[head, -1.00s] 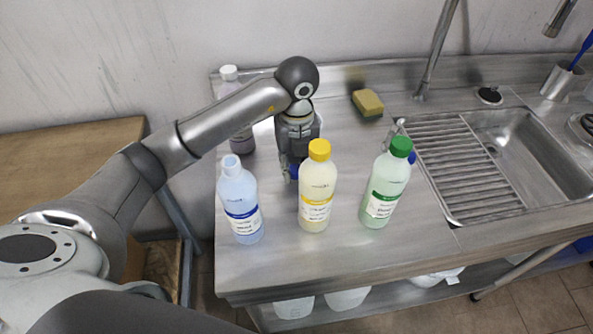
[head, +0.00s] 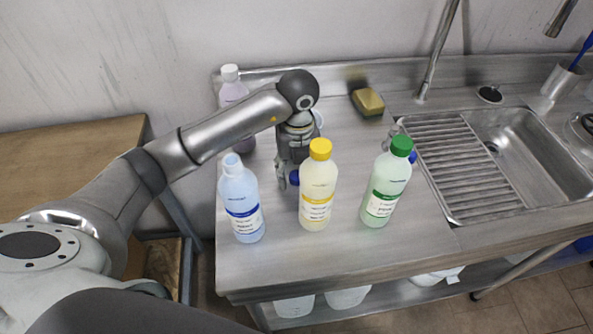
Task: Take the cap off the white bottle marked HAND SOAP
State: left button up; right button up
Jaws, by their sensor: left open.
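The label lettering is too small to read, so I cannot tell which bottle is marked HAND SOAP. A pale bottle with a yellow cap (head: 317,198) stands at the front middle. A light blue bottle (head: 241,203) with a blue-banded label stands left of it, its narrow neck showing no coloured cap. A pale green bottle with a green cap (head: 384,190) stands to the right. My left gripper (head: 287,178) is open, pointing down behind and between the blue and yellow-capped bottles. My right gripper is not in view.
A purple bottle with a white cap (head: 232,90) stands at the back left, partly behind my arm. A yellow-green sponge (head: 368,102) lies at the back. A sink with a ribbed drainer (head: 465,170) is at the right. The steel counter's front strip (head: 330,262) is clear.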

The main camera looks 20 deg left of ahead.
aim_at(297, 175)
pick_arm(q)
notch_tip(297, 175, up, 12)
dwell(0.5)
